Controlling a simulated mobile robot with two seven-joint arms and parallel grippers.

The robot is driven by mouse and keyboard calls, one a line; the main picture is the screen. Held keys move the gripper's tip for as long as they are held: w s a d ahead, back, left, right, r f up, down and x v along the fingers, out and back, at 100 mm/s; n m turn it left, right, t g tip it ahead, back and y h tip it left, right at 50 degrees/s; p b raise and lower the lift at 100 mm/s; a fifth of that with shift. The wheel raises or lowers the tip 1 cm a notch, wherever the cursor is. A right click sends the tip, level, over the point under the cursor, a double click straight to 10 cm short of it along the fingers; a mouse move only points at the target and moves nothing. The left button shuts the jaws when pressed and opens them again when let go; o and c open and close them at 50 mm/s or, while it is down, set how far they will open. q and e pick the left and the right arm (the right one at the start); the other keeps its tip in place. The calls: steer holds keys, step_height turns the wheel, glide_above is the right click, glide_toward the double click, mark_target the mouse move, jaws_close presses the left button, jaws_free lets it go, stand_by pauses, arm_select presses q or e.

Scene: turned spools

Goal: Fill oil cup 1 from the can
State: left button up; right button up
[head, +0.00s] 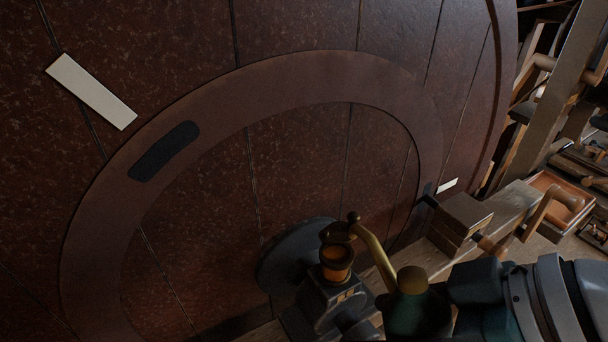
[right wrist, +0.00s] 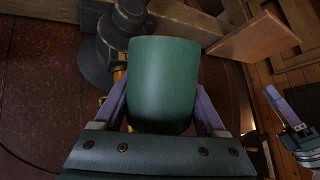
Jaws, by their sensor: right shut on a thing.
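The green can (head: 412,312) has a brass spout (head: 372,248) that rises and curves left. The spout's dark end appears at the rim of an amber oil cup (head: 336,270) on a dark fitting; I cannot tell whether they touch. Orange marks on the fitting are too small to read. My right gripper (right wrist: 164,108) is shut on the can, one purple finger on each side. The can hides much of the cup in the right wrist view. What seems to be my left gripper (right wrist: 286,118) shows at that view's right edge, partly cut off and apart from the can.
A huge brown disc (head: 190,65) with a raised ring fills the back and left. A wooden block (head: 463,217) on a beam stands right of the cup. A wooden tray (head: 557,192) and tools crowd the right.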

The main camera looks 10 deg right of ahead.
steer(key=shift+s+d+r+n+t+y+b, duration=0.1)
steer(key=shift+s+r+n+t+y+b, duration=0.2)
steer(key=shift+t+b, duration=0.35)
steer(key=shift+s+d+r+n+t+y+b, duration=0.1)
steer(key=shift+s+r+t+y+b, duration=0.1)
steer(key=shift+t+y+b, duration=0.45)
steer(key=shift+s+d+r+n+t+y+b, duration=0.15)
steer(key=shift+r+n+t+b, duration=0.1)
steer(key=shift+t+b, duration=0.4)
steer(key=shift+a+r, duration=0.1)
steer(key=shift+r, duration=0.15)
steer(key=shift+w+r, duration=0.25)
steer(key=shift+m+t, duration=0.25)
steer(key=w+r, duration=0.3)
steer(key=shift+w+r, duration=0.2)
steer(key=w+r, duration=0.3)
steer(key=r, duration=0.4)
step_height(320, 180, up, 6)
glide_above(394, 274)
steer(key=w+d, duration=0.2)
steer(key=w, duration=0.1)
steer(key=s+d+r+n+g+p, duration=0.1)
steer(key=s+r+p, duration=0.1)
steer(key=r+p, duration=1.1)
steer(key=s+d+r+y+p, duration=0.1)
steer(key=s+r+p, duration=0.2)
steer(key=r+p, duration=1)
steer(key=shift+d+r+n+g, duration=0.3)
steer(key=shift+n+g, duration=0.1)
